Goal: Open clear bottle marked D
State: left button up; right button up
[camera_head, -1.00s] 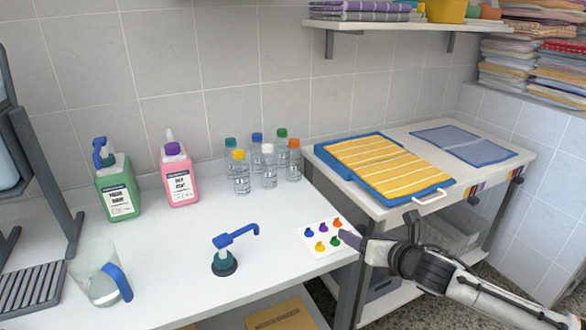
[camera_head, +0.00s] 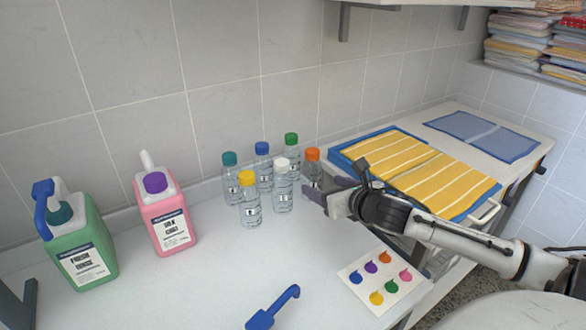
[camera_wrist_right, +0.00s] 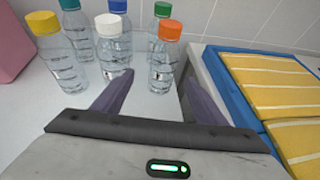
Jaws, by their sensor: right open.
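Several clear bottles with coloured caps stand upright in a cluster by the wall: teal (camera_head: 230,180), blue (camera_head: 263,166), green (camera_head: 291,155), yellow (camera_head: 249,205), white (camera_head: 282,190) and orange (camera_head: 312,170). Their label letters are too small to read surely, so I cannot tell which is D. My right gripper (camera_head: 324,193) is open and empty at the cluster's right, near the orange-capped bottle. In the right wrist view, the orange-capped bottle (camera_wrist_right: 164,58) stands just beyond the open fingers (camera_wrist_right: 155,92), with the white-capped bottle (camera_wrist_right: 113,52) to its left. My left gripper is out of view.
A green jug (camera_head: 82,245) and a pink jug (camera_head: 165,215) stand at left. A card with coloured blobs (camera_head: 380,278) lies below my right arm. A blue tray with a yellow striped towel (camera_head: 420,172) is at right.

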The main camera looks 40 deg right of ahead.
aim_at(315, 181)
jog(key=shift+w+d, duration=0.15)
jog(key=shift+w, duration=0.2)
jog(key=x, duration=0.2)
jog(key=shift+w+d+f, duration=0.15)
jog(key=shift+w+f, duration=0.05)
jog(key=shift+w+f+b, duration=0.2)
jog(key=shift+w+b, duration=0.1)
jog(key=shift+w, duration=0.15)
jog(key=shift+d+x, duration=0.15)
jog(key=shift+x, duration=1.15)
jog(key=shift+d+x, duration=0.1)
jog(key=shift+x, duration=1.25)
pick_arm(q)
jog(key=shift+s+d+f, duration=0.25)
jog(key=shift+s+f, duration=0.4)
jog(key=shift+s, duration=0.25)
pick_arm(e)
jog(key=shift+r, duration=0.1)
jog(key=c, duration=1.1)
